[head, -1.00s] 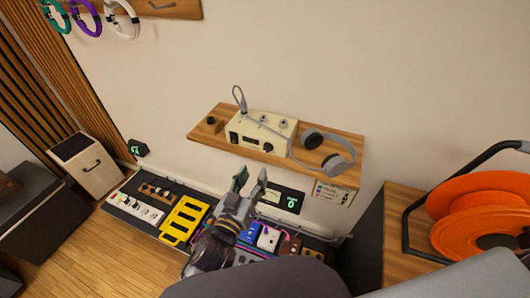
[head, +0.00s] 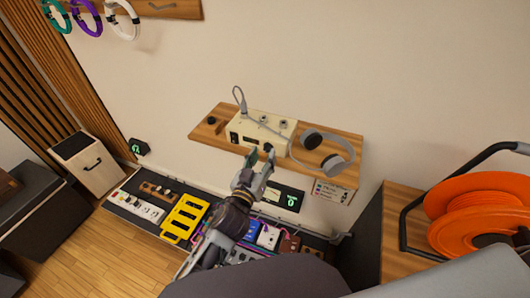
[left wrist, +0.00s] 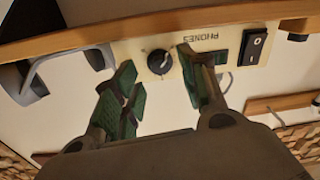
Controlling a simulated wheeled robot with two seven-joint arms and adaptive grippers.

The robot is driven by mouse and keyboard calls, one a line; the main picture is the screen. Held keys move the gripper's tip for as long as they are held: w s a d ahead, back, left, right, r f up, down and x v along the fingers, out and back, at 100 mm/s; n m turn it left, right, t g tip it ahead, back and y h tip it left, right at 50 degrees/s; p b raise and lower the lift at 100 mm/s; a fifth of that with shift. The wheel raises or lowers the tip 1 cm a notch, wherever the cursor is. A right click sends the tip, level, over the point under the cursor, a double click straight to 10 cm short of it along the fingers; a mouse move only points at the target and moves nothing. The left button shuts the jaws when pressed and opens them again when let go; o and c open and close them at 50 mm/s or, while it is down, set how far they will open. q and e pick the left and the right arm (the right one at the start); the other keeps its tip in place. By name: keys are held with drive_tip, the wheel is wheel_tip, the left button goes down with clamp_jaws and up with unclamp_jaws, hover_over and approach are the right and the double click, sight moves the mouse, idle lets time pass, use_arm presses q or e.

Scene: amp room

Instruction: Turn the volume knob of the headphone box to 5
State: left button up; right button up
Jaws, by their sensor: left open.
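The cream headphone box (head: 243,127) sits on a wooden wall shelf. Its dark volume knob (head: 268,147) is on the front face, partly behind a fingertip in the head view. In the left wrist view, which sees the box inverted, the knob (left wrist: 160,63) has a pale pointer mark and shows between the fingers, near "PHONES" lettering and a black rocker switch (left wrist: 257,46). My left gripper (head: 259,160) is open, its green-padded fingertips (left wrist: 157,70) on either side of the knob; contact cannot be told. My right gripper is not in view.
Grey headphones (head: 326,151) lie on the shelf (head: 345,147), right of the box. A cable plug stands up from the box's top. A pedalboard with several pedals, including a yellow one (head: 184,219), lies below. An orange cable reel (head: 478,205) stands at right.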

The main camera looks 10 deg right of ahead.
sight(267, 149)
use_arm(q)
drive_tip(key=shift+x, duration=1.2)
clamp_jaws()
